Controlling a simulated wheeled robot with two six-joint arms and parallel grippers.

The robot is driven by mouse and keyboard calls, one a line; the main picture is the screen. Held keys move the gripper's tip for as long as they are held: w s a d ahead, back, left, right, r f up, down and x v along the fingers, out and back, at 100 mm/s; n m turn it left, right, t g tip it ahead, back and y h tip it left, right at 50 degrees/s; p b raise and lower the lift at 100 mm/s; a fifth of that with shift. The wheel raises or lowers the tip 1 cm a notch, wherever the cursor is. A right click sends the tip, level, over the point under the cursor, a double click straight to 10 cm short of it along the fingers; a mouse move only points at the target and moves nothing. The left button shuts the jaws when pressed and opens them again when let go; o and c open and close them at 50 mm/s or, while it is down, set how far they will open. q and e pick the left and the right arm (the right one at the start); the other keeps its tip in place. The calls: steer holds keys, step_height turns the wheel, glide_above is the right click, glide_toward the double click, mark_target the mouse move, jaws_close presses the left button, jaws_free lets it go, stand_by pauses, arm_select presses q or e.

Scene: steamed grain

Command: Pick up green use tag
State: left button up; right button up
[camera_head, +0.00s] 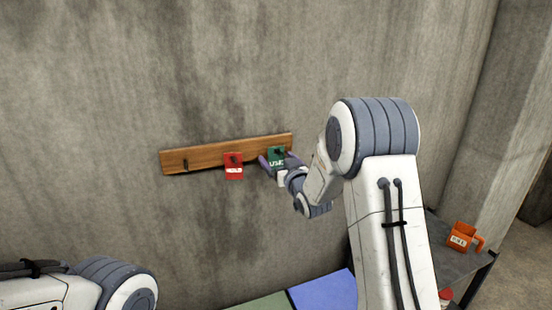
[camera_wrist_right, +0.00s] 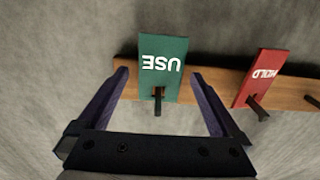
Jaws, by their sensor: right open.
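The green use tag (camera_head: 276,157) hangs on a peg of a wooden wall board (camera_head: 206,158). In the right wrist view the tag (camera_wrist_right: 163,62) reads "USE" upside down, with a dark peg at its lower edge. My right gripper (camera_head: 271,161) is open, with one purple finger on each side of the tag. In the right wrist view both fingers of the gripper (camera_wrist_right: 159,84) show gaps to the tag. My left gripper is not in view; only part of my left arm shows at the lower left.
A red "HOLD" tag (camera_head: 233,167) hangs on the board beside the green tag, and also shows in the right wrist view (camera_wrist_right: 264,76). The board's left peg (camera_head: 185,164) is bare. An orange labelled container (camera_head: 461,238) stands on a dark table (camera_head: 440,246) at right. Green and blue panels lie below.

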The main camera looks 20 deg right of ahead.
steer(key=c, duration=1.4)
steer(key=shift+r+b, duration=0.1)
steer(key=shift+b, duration=0.5)
steer(key=shift+s+r+b, duration=0.1)
steer(key=shift+s+b, duration=0.15)
steer(key=shift+b, duration=0.05)
steer(key=s+b, duration=0.7)
steer(key=s, duration=1)
steer(key=shift+s+d, duration=0.3)
